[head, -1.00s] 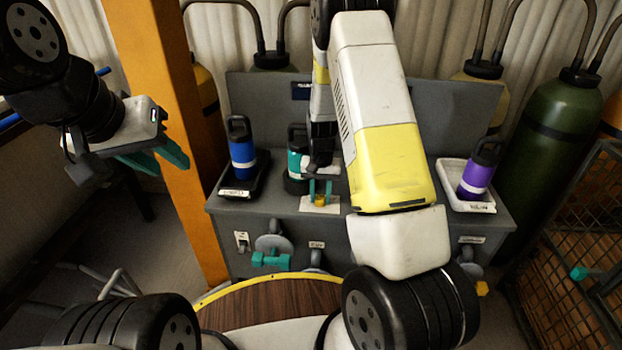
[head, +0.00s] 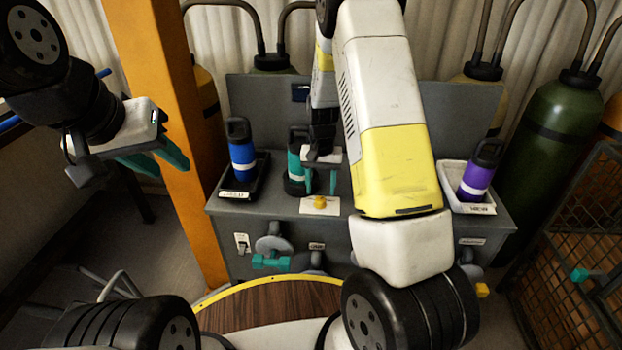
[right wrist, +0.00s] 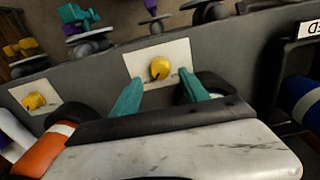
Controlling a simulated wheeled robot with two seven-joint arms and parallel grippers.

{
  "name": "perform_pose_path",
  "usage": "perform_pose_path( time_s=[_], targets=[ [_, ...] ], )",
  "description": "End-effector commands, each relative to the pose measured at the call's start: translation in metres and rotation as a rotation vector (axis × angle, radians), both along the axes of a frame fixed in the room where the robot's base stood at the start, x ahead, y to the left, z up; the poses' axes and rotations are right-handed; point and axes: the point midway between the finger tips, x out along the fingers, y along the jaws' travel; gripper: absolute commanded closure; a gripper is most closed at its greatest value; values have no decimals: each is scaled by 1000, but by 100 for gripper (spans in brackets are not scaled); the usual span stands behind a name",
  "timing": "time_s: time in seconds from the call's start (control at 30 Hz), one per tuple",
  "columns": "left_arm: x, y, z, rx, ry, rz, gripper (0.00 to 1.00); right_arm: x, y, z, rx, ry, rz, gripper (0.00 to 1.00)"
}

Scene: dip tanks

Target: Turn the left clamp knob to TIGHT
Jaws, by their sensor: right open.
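The left clamp knob (head: 320,202) is yellow and sits on a white plate on the grey bench. My right gripper (head: 320,184) is open and empty just above and behind it, apart from it. In the right wrist view the knob (right wrist: 160,68) shows a dark mark, beyond and between the spread teal fingertips (right wrist: 158,92). No lettering on the plate is legible. A second yellow knob (right wrist: 35,101) on its own white plate shows at the left there; my right arm hides it in the head view. My left gripper (head: 172,168) hangs empty at the left, its teal fingers apart.
A blue bottle (head: 241,150) stands in a black tray, a teal bottle (head: 295,160) stands close beside my right gripper, and a purple bottle (head: 478,172) stands in a white tray (head: 452,178). A teal handle (head: 270,262) is on the bench front. An orange post (head: 172,100) rises at left.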

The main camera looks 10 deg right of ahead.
Motion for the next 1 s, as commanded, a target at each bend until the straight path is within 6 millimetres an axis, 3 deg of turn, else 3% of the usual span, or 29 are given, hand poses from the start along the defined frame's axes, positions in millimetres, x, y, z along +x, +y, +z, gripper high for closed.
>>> perform_pose_path(
  time_s=[0.1, 0.23, 0.67, 0.77, 1.0],
  targets=[
    [0, 0, 0, 0, 0, 0, 64, 1, 1, 20, 0, -2, 2, 48],
    [0, 0, 0, 0, 0, 0, 64, 0, 0, 32, 0, -1, 1, 48],
    [0, 0, 0, 0, 0, 0, 64, -1, 1, 40, 4, -5, 2, 48],
    [0, 0, 0, 0, 0, 0, 64, -5, 2, 59, 24, -29, 9, 48],
    [0, 0, 0, 0, 0, 0, 64, -46, 11, 153, 112, -153, 68, 48]
  ],
)
